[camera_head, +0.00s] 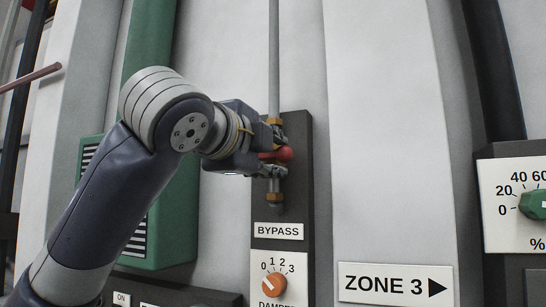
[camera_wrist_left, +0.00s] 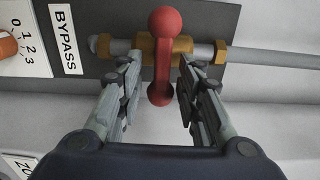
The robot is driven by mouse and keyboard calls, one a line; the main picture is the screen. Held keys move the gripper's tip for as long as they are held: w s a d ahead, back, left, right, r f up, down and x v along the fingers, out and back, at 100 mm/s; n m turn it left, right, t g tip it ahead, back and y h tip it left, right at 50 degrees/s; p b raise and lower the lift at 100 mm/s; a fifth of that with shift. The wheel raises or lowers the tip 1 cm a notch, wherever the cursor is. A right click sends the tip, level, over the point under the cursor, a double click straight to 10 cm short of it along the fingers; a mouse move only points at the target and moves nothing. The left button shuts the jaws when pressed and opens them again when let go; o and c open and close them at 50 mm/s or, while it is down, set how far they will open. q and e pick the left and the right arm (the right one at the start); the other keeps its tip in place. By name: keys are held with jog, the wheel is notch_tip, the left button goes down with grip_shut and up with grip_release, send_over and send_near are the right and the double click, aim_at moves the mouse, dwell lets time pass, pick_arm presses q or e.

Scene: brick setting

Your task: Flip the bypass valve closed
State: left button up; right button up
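The bypass valve's red lever (camera_head: 286,154) shows in the head view above the BYPASS label (camera_head: 278,230). In the left wrist view the red lever (camera_wrist_left: 162,58) has rounded ends and sits at the brass valve body (camera_wrist_left: 182,45). The lever looks crosswise to the grey pipe (camera_head: 273,60). My left gripper (camera_head: 279,152) is at the valve. In the wrist view my left gripper (camera_wrist_left: 160,75) is open, with one finger on each side of the lever and gaps showing. The gripper hides part of the valve in the head view. My right gripper is not in view.
Below the label is an orange damper knob (camera_head: 273,283). A ZONE 3 sign (camera_head: 396,284) is at the lower right. A panel with a green knob (camera_head: 533,205) stands at the right edge. A green vented cabinet (camera_head: 168,232) is behind my left arm.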

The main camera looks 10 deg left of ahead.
pick_arm(q)
jog(key=s+a, duration=0.2)
jog(key=s, duration=0.8)
